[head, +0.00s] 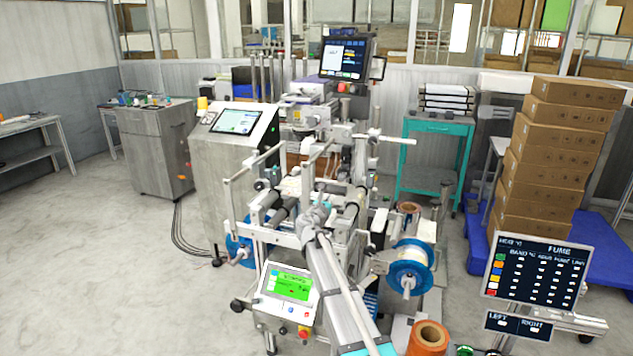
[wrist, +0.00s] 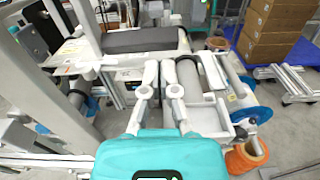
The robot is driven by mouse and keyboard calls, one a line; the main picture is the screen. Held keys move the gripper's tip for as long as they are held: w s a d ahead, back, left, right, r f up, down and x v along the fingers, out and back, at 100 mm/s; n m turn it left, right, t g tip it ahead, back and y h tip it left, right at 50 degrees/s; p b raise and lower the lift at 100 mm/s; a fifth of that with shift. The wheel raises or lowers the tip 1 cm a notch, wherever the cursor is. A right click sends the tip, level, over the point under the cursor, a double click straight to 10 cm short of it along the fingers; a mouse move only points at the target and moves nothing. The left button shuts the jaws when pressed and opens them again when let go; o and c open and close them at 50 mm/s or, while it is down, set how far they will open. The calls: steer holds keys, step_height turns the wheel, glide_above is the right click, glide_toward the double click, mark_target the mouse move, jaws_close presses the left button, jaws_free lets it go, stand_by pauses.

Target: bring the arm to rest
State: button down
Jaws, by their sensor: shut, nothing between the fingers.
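My gripper (wrist: 160,74) shows in the wrist view with its two pale fingers side by side, shut and empty, in front of the teal gripper body. It points toward the reel machine (head: 300,190), with its rollers beyond and to the right of the fingers. In the head view my arm reaches from the bottom middle up over the front of the machine, and I cannot make out the fingertips there. A blue-flanged reel (head: 411,266) with pale film is on the machine's right side. An orange reel (head: 428,336) stands low at the front; it also shows in the wrist view (wrist: 246,157).
A small green-screen panel (head: 288,290) stands left of my arm. A dark sign board (head: 537,272) is at the right front. Stacked cardboard boxes (head: 556,150) stand on a blue pallet (head: 592,245). A teal cart (head: 432,165) is behind. The left floor (head: 90,270) is clear.

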steer(key=s+d+f+m+g, duration=0.5)
steer(key=s+d+f+m, duration=0.1)
steer(key=s+m, duration=0.35)
steer(key=s+d+f+m+g, duration=0.4)
steer(key=s+d+f+m, duration=0.1)
steer(key=s+m, duration=0.45)
steer(key=s+f+m+g+y, duration=0.2)
steer(key=s+f+m, duration=0.1)
steer(key=s, duration=0.3)
steer(key=s+f+m+g+y, duration=0.1)
steer(key=s+f+m+g, duration=0.15)
steer(key=s, duration=0.45)
steer(key=s+a+f+m+g+y, duration=0.2)
steer(key=s+a+m+g+y, duration=0.25)
steer(key=s, duration=0.65)
step_height(320, 180, up, 12)
steer(key=m+t+p, duration=0.1)
steer(key=p, duration=1.1)
steer(key=shift+w+a+m+t, duration=0.15)
steer(key=shift+a+m+t, duration=0.15)
steer(key=shift+m, duration=0.1)
